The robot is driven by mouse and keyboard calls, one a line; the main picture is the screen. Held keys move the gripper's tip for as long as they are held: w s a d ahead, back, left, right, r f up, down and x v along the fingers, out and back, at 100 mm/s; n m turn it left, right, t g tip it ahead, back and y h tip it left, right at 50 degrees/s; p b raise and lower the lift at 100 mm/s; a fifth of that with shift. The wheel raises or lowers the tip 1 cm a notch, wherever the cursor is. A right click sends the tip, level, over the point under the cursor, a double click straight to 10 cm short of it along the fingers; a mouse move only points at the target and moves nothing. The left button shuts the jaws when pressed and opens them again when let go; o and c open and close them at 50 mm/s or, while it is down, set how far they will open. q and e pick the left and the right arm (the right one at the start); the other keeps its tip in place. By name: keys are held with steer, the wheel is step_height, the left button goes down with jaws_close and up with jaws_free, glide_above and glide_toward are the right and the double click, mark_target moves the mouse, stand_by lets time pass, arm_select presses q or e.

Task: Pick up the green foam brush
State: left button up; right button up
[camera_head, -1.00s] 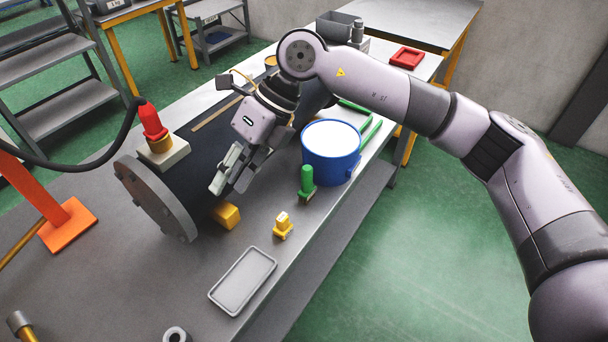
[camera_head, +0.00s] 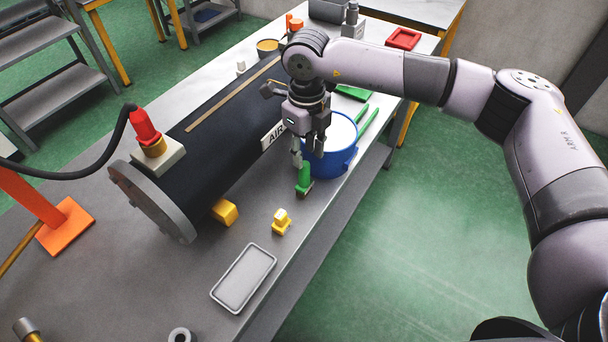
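The green foam brush (camera_head: 304,179) stands upright on the grey table, in front of the blue bucket, with its green handle up. My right gripper (camera_head: 308,158) points down right at the top of the handle. Its fingers look parted, one to each side of the handle's upper end. I cannot tell whether they touch it. The lower part of the brush is in plain view. My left gripper is out of view.
The blue bucket (camera_head: 341,157) stands close behind the brush. The large black flanged cylinder (camera_head: 215,118) lies to the left. A yellow-handled piece (camera_head: 281,222), a yellow block (camera_head: 225,212) and a grey tray (camera_head: 243,278) are nearer. The table's right edge is close by.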

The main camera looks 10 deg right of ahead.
mark_target(304, 169)
steer(key=shift+f, duration=0.55)
steer(key=shift+s+a+f+p, duration=0.1)
steer(key=shift+f+p, duration=0.2)
steer(key=shift+p, duration=0.2)
step_height(304, 169, down, 4)
steer(key=shift+a+r+p, duration=0.15)
steer(key=shift+p, duration=0.65)
steer(key=shift+w+f, duration=0.2)
steer(key=shift+f, duration=0.2)
steer(key=shift+c, duration=0.2)
jaws_close()
